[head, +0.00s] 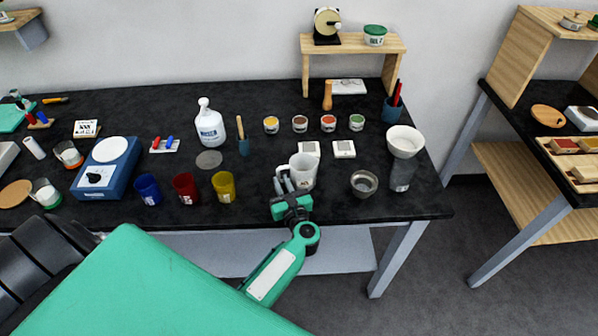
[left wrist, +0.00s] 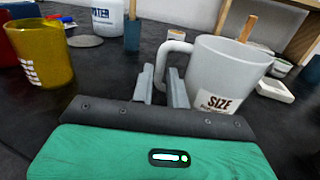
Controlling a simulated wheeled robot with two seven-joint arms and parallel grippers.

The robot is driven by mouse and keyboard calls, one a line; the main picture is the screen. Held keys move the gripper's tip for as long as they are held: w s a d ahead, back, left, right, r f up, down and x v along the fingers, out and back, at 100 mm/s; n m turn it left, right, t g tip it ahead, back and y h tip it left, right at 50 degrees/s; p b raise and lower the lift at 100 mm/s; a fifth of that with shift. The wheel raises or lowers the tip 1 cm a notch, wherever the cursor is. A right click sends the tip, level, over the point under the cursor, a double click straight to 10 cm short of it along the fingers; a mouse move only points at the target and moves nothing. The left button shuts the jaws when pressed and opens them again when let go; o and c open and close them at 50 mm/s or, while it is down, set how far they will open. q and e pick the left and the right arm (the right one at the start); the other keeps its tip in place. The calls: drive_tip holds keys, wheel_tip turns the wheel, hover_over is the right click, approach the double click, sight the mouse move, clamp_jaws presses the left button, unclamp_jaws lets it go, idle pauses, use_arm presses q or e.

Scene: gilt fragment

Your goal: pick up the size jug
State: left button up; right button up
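The size jug (head: 303,171) is a pale grey-white cup with a handle, standing upright near the table's front edge. In the left wrist view the jug (left wrist: 228,72) shows its "SIZE" label, with its handle on the left. My left gripper (head: 284,184) is at the handle side of the jug. In the left wrist view its two fingers (left wrist: 161,86) are apart, one on each side of the handle's line, with a gap between them. The lower handle is partly hidden behind the right finger. My right gripper is in neither view.
Yellow (head: 223,187), red (head: 186,188) and blue (head: 148,189) cups stand left of the jug. Two white blocks (head: 344,149) lie behind the jug.

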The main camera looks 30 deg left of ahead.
sight(279, 177)
use_arm(q)
drive_tip(key=shift+p+x, duration=0.55)
drive_tip(key=shift+x, duration=1.2)
drive_tip(key=shift+f, duration=0.1)
clamp_jaws()
